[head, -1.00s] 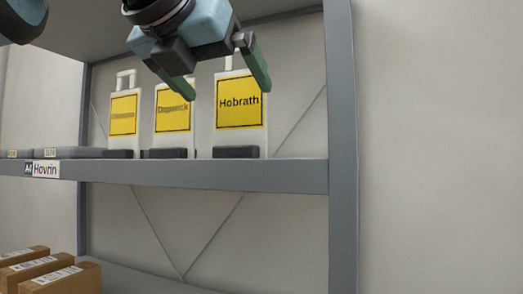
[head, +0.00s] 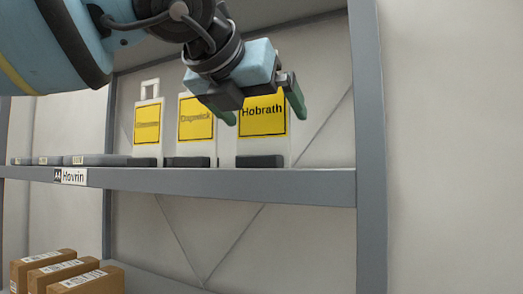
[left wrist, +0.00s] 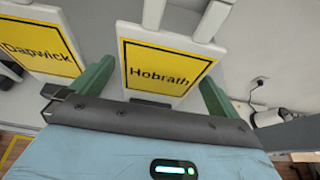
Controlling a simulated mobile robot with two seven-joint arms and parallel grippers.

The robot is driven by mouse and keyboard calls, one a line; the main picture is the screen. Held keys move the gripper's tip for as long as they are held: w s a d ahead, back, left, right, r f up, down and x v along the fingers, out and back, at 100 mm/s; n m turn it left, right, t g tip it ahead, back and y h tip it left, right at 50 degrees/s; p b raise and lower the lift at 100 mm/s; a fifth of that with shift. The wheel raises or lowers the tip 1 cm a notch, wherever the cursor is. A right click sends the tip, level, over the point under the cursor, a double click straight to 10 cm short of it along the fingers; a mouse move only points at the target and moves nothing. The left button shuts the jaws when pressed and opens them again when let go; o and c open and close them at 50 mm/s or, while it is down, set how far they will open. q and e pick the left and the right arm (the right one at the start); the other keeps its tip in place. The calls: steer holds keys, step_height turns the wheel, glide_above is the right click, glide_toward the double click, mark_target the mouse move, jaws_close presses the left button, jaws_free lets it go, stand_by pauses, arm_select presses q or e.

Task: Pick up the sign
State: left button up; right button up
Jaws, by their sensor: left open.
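Three white signs with yellow labels stand upright in dark bases on the shelf. The right one, the Hobrath sign (head: 262,142), also shows in the left wrist view (left wrist: 165,72). Left of it stands the Dapwick sign (head: 195,142), also in the left wrist view (left wrist: 38,48). The leftmost sign (head: 147,128) has a label too blurred to read surely. My left gripper (head: 265,112) is open in front of the upper part of the Hobrath sign. In the left wrist view its green fingers (left wrist: 155,85) lie to either side of that sign, with nothing held. My right gripper is not in view.
The grey shelf board (head: 220,180) carries a Hovrin tag (head: 70,177). Empty-looking dark bases (head: 90,160) lie along its left part. A grey upright post (head: 368,150) stands right of the signs. Cardboard boxes (head: 85,280) sit below at the left.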

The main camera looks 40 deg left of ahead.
mark_target(261, 113)
arm_select(q)
steer(key=x, duration=0.3)
steer(key=shift+w+f, duration=0.1)
steer(key=shift+w, duration=0.05)
steer(key=c, duration=1.3)
step_height(261, 113, up, 10)
steer(key=p, duration=0.3)
steer(key=shift+p, duration=0.35)
